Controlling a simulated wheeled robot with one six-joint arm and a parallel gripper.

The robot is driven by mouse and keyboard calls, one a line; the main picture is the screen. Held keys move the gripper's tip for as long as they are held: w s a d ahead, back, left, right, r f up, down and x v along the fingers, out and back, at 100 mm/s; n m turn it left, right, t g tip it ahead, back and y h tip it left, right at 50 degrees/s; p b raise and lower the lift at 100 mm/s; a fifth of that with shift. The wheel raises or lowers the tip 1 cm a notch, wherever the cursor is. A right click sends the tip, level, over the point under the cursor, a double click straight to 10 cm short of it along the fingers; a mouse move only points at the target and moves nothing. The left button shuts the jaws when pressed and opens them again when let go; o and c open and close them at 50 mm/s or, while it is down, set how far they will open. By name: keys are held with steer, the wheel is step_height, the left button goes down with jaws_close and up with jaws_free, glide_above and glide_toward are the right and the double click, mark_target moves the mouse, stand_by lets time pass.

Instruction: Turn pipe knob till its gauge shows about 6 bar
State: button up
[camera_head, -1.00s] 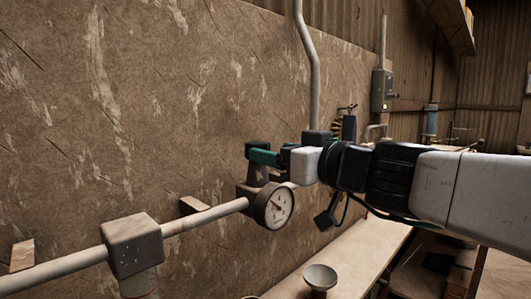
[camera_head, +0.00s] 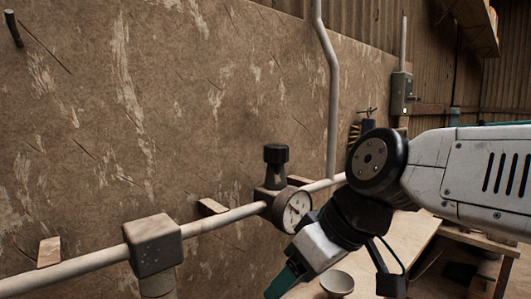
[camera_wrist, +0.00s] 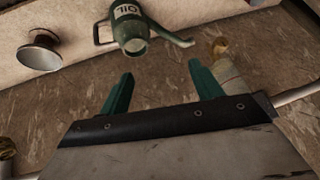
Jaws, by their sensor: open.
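The pipe knob (camera_head: 276,155) is a black cap standing on a valve body on the wall pipe. Below it the round white gauge (camera_head: 298,211) faces right and forward; its needle and numbers are too small to read surely. The knob and gauge cannot be made out in the wrist view.
The pipe (camera_head: 235,217) runs along the stained wall through a square block (camera_head: 152,245). A round dish (camera_head: 337,282) stands on the bench below. The wrist view shows a green oil can (camera_wrist: 133,30) ahead of the fingers and the dish (camera_wrist: 40,50) at left.

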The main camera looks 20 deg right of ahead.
steer(key=s+d+f+m+g+h, duration=0.4)
steer(key=s+d+f, duration=0.2)
steer(key=d+f, duration=0.1)
steer(key=w+a+r+m+y, duration=0.2)
steer(key=w+a+r+y, duration=0.15)
steer(key=r+y, duration=0.3)
steer(key=w+a+r+m+y, duration=0.25)
steer(key=w+r+y, duration=0.2)
steer(key=y, duration=0.25)
steer(key=w+d+r+n+t+y, duration=0.2)
steer(key=w+d+r+t+y, duration=0.35)
steer(key=d+r, duration=0.5)
steer(key=n+g+h, duration=0.1)
steer(key=n+g, duration=0.3)
steer(key=n, duration=1.5)
glide_toward(267, 162)
step_height(267, 162, up, 2)
steer(key=w+a, duration=0.1)
steer(key=a, duration=0.3)
steer(key=w+a, duration=0.1)
steer(key=a, duration=0.4)
steer(key=shift+w+a, duration=0.2)
steer(key=shift+a, duration=0.05)
